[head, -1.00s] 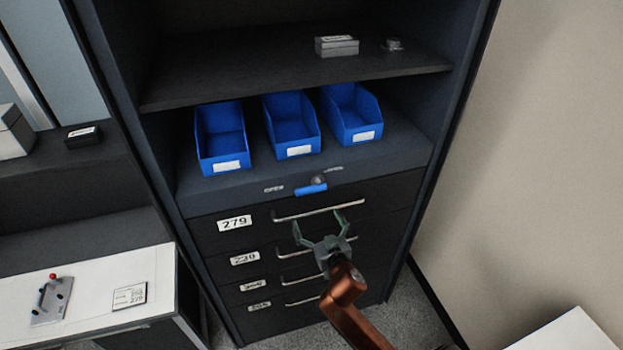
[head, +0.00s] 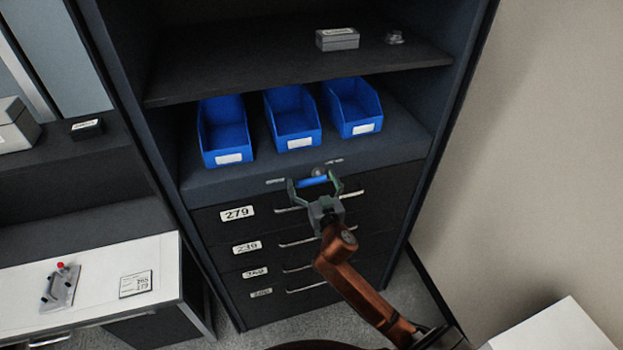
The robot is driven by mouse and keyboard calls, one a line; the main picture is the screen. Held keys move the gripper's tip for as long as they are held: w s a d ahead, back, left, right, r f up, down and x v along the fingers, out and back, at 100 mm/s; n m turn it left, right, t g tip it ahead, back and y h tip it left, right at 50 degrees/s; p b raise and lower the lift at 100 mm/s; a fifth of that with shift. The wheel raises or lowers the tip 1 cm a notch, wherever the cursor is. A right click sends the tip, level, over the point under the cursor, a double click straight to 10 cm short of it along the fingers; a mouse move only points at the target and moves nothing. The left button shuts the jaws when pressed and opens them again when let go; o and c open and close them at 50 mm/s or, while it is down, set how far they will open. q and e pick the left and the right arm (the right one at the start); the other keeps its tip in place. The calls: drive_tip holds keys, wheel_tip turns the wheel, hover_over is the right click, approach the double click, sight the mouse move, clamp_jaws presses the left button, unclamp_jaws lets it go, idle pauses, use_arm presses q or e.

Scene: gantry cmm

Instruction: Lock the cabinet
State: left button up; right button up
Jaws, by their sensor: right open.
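The cabinet (head: 190,188) stands in the middle with several black drawers below an open bay. On the strip above the top drawer is a blue lock handle (head: 313,181) with a round grey pivot, lying roughly level, with a small label on either side. My right gripper (head: 314,186) is open, its two green fingers on either side of the blue handle. I cannot tell if they touch it. The gripper hides part of the top drawer's pull. My left gripper is not in view.
Three blue bins (head: 294,121) stand in the bay above the lock. A grey box (head: 337,39) and a small clear item lie on the upper shelf. Drawer labels include 279 (head: 237,213). A white worktop (head: 105,270) is at left; a wall is at right.

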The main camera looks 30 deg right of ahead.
drive_tip(key=c, duration=1.7)
